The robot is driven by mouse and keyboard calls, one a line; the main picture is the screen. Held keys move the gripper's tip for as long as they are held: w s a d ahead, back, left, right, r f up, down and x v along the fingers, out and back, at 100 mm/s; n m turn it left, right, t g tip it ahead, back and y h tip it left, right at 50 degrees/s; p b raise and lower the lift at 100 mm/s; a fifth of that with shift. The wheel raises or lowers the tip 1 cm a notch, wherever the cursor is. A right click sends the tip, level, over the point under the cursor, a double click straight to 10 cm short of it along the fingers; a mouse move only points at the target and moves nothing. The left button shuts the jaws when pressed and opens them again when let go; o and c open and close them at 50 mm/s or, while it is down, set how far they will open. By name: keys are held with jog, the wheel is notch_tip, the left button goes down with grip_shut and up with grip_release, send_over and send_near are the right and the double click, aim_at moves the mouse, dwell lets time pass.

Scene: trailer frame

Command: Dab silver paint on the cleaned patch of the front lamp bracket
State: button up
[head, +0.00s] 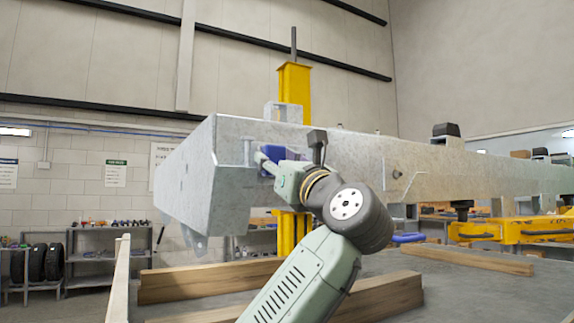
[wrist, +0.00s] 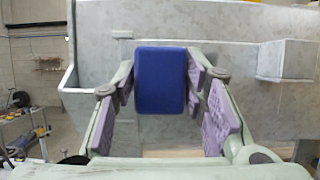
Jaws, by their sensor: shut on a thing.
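My gripper (head: 268,163) is in front of the near side of the galvanised trailer frame (head: 350,160), close to its left end. In the wrist view my gripper (wrist: 161,85) has its lilac-padded fingers shut on a blue block (wrist: 160,92). The block's flat face is toward the camera; whether its far side touches the metal is hidden. In the head view the blue block (head: 284,152) shows partly behind the fingers. A small box-shaped metal bracket (wrist: 287,60) is on the grey metal to the right of the block. I cannot make out a cleaned patch or silver paint.
A yellow post (head: 294,85) rises behind the frame. Wooden beams (head: 205,283) lie on the grey surface below. A yellow support (head: 510,229) is under the frame at right, and a blue ring-like thing (head: 408,238) lies nearer. Shelves with tyres (head: 45,262) stand at the left wall.

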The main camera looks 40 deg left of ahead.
jog(key=shift+s, duration=0.1)
jog(key=shift+s+d+b, duration=0.3)
jog(key=shift+s+d, duration=0.1)
jog(key=shift+d, duration=0.5)
jog(key=shift+s+d+b, duration=0.3)
jog(key=shift+s+d, duration=0.05)
jog(key=shift+d, duration=0.6)
jog(key=shift+s+d+b, duration=0.3)
jog(key=shift+s+d, duration=0.1)
jog(key=shift+d, duration=0.5)
jog(key=shift+d, duration=0.1)
jog(key=shift+s+d+b, duration=0.25)
jog(key=shift+s+d, duration=0.05)
jog(key=shift+d, duration=0.35)
jog(key=shift+s+d+b, duration=0.2)
jog(key=shift+s+d, duration=0.05)
jog(key=shift+d, duration=0.4)
